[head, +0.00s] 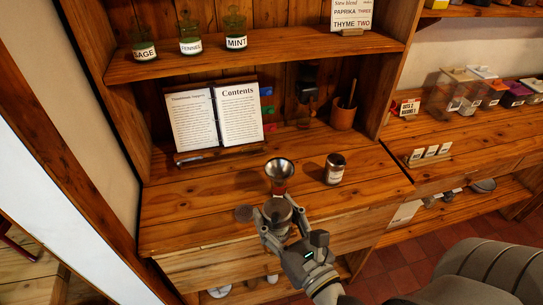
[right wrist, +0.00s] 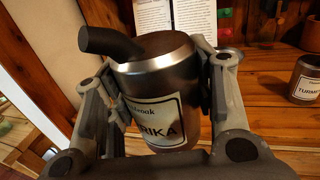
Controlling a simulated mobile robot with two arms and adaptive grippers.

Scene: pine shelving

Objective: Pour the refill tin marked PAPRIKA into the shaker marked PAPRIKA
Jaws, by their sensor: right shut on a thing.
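My right gripper (head: 278,222) is shut on a dark metal tin (head: 277,209) above the front of the counter. In the right wrist view the tin (right wrist: 160,95) has a dark spout at the upper left and a label whose visible end reads "RIKA". It looks near upright, slightly tilted. A metal funnel (head: 279,169) shows just beyond the tin in the head view. It seems to sit on a shaker (head: 280,188) with a reddish band, mostly hidden by the tin; its name cannot be read. My left gripper is not in view.
A second tin (head: 335,168), its label starting "TURM" in the right wrist view (right wrist: 305,82), stands right of the funnel. An open book (head: 215,118) and a wooden pot (head: 342,115) stand behind. The counter's left part is clear.

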